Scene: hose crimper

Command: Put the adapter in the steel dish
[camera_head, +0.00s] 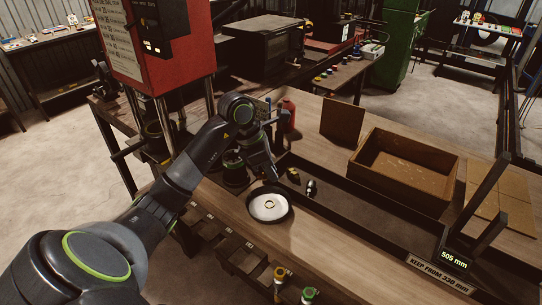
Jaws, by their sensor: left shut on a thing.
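The steel dish (282,214) is a round pan with a dark rim and a pale inside, standing on the wooden bench. A small brass-coloured ring lies in it. My left gripper (272,179) points down just behind the dish's far rim. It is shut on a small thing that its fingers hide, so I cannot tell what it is. To its right lie a small brass fitting (293,175) and a dark and silvery fitting (311,187). I cannot tell which piece is the adapter. My right gripper is not in view.
A long dark trough (352,199) runs to the right, with an open wooden box (404,171) behind it. A red press (160,45) stands at the back left. A display reading 505 mm (454,260) is at the right. Bins (245,257) line the bench front.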

